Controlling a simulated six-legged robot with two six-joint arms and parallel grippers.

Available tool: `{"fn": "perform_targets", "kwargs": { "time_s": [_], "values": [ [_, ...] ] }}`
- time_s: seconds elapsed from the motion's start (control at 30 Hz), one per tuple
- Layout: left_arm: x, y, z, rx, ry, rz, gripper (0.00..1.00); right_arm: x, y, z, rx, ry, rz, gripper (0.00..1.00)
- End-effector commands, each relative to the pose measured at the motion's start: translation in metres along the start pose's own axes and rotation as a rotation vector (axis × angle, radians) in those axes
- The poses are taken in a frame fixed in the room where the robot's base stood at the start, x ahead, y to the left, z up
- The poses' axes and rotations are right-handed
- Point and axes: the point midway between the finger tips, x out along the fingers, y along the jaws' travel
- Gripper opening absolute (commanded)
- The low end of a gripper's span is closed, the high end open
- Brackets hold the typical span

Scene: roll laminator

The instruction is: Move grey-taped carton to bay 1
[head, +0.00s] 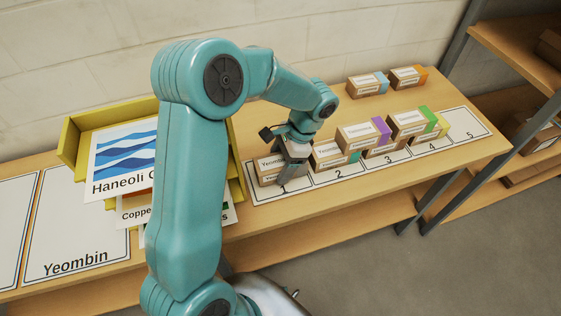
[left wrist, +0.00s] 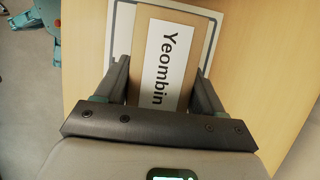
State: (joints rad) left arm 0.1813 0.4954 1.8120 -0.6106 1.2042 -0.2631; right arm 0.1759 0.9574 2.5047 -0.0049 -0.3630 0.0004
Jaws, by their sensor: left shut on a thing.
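A brown carton (head: 268,170) with white "Yeombin" labels is at bay 1 (head: 286,188), at the left end of the white numbered strip. My left gripper (head: 292,148) is above its right part and shut on it. In the left wrist view the carton (left wrist: 163,65) lies between the two fingers (left wrist: 162,88), with a bordered white card visible around its far end. The gripper hides much of the carton's top, and I cannot make out its tape colour. Whether it rests on the strip or is slightly above it is unclear. My right gripper is not in view.
A teal-taped carton (head: 330,152) stands close by at bay 2. Purple-taped (head: 358,137) and green-taped (head: 405,122) cartons are farther right, with others beside them. Blue-taped (head: 362,87) and orange-taped (head: 404,77) cartons stand behind. Bay 5 (head: 467,127) is bare. A yellow tray (head: 70,148) holds printed cards.

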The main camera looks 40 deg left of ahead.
Motion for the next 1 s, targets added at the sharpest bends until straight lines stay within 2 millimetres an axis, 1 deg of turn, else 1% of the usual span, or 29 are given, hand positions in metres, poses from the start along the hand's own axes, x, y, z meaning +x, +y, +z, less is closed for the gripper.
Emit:
{"fn": "perform_targets", "kwargs": {
  "time_s": [0.17, 0.2, 0.27, 0.3, 0.57, 0.67, 0.77, 0.87, 1.0],
  "values": [
    [0.006, 0.0, -0.003, 0.0, 0.0, 0.0, 0.23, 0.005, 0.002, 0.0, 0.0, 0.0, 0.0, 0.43],
    [0.006, 0.0, -0.003, 0.0, 0.0, 0.0, 0.72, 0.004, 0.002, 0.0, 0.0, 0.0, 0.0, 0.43],
    [0.005, 0.0, -0.002, 0.0, 0.0, 0.0, 0.91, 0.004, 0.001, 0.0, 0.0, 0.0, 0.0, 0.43],
    [0.005, 0.0, -0.002, 0.0, 0.0, 0.0, 0.98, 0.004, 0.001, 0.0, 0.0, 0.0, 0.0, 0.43],
    [0.005, 0.0, -0.002, 0.0, 0.0, 0.0, 0.98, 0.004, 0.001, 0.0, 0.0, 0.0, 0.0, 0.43],
    [-0.001, 0.0, -0.003, -0.001, 0.001, -0.001, 0.98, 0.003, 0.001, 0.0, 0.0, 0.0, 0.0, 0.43],
    [-0.017, -0.001, -0.003, -0.002, 0.003, -0.003, 0.98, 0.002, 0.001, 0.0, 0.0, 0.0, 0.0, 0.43],
    [-0.041, -0.001, -0.003, -0.001, 0.005, -0.004, 0.98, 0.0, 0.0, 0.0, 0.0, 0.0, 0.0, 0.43],
    [-0.08, 0.0, -0.003, 0.0, 0.006, -0.003, 0.98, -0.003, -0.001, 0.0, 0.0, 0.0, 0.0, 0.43]
  ]
}}
